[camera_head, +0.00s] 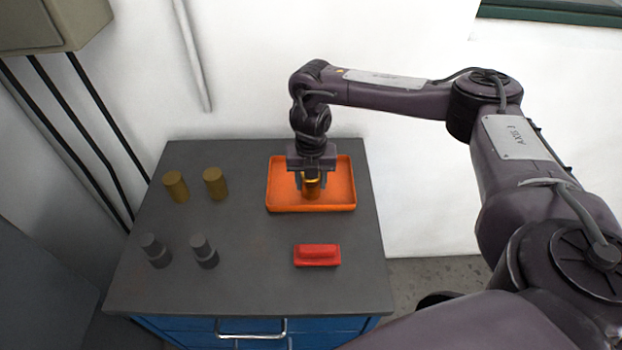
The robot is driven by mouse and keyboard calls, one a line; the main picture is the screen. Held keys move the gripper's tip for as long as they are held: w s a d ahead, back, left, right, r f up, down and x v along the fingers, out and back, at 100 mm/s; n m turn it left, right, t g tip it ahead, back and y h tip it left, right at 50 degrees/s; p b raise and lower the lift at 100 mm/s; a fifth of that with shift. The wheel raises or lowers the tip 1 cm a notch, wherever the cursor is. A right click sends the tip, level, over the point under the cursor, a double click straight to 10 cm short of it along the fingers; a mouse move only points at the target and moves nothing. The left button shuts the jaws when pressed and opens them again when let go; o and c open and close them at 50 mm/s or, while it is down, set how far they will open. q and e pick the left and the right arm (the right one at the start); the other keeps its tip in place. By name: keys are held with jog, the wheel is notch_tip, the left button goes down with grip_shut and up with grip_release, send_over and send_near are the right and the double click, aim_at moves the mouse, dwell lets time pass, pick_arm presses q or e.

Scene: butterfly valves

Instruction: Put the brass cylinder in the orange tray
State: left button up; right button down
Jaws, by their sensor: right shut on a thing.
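The orange tray (335,205) lies on the back right part of the dark cabinet top. My right gripper (311,184) points down over the tray and is shut on a brass cylinder (312,188). The cylinder is upright within the tray's outline; whether its bottom touches the tray floor I cannot tell. Its upper part is partly hidden by the gripper. Two more brass-coloured cylinders stand at the back left, one at the left (175,186) and one beside it (215,183). My left gripper is not in view.
Two grey stepped cylinders (155,250) (204,251) stand at the front left. A red block (317,255) lies in front of the tray. The middle of the cabinet top (250,235) is clear. A wall rises behind the cabinet.

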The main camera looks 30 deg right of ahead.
jog(key=c, duration=0.8)
grip_release()
jog(key=shift+o, duration=0.2)
notch_tip(320, 180, up, 12)
jog(key=p, duration=0.2)
